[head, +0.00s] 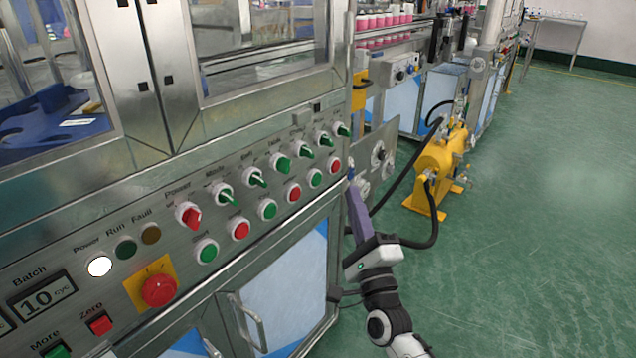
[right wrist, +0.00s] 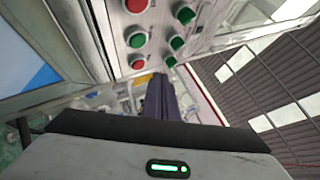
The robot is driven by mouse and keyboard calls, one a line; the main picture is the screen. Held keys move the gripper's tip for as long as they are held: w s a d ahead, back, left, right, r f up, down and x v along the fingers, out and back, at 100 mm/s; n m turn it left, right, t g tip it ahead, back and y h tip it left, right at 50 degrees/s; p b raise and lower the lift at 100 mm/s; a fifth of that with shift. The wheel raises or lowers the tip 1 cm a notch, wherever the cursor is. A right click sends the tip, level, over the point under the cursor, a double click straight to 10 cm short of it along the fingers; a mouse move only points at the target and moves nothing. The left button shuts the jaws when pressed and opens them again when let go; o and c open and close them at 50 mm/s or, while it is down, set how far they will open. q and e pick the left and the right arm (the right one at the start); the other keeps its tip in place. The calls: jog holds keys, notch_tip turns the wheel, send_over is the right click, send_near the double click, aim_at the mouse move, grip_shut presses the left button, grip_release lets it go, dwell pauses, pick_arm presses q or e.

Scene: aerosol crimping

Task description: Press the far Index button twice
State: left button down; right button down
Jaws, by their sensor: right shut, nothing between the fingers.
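The control panel carries a lower row of round red and green push buttons, whose far end has a green button (head: 314,178) and a red button (head: 334,165). Their small labels are too small to read, so I cannot tell which is the far Index button. My right gripper (head: 351,182) is shut and empty, its purple fingers pointing up beside the panel's far end, just right of the last red button and seemingly apart from it. In the right wrist view the shut fingers (right wrist: 160,84) lie below a red button (right wrist: 138,62) and a green knob (right wrist: 170,62). My left gripper is out of view.
Green selector knobs (head: 257,179) run above the buttons. A red emergency stop (head: 159,290) on a yellow plate is at the near end. A yellow machine (head: 437,160) with black hoses stands beyond my right gripper. The green floor (head: 540,200) at right is clear.

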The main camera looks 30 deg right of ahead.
aim_at(316, 179)
pick_arm(q)
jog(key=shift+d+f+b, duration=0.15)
jog(key=shift+b, duration=0.55)
pick_arm(e)
jog(key=w, duration=0.1)
jog(key=w+a, duration=0.1)
jog(key=w, duration=0.1)
jog(key=w+a, duration=0.1)
jog(key=w, duration=0.1)
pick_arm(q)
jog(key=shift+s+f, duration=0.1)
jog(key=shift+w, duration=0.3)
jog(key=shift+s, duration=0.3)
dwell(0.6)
pick_arm(e)
jog(key=shift+w, duration=0.1)
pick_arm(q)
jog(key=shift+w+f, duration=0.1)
pick_arm(e)
jog(key=shift+w+a, duration=0.2)
jog(key=shift+w, duration=0.15)
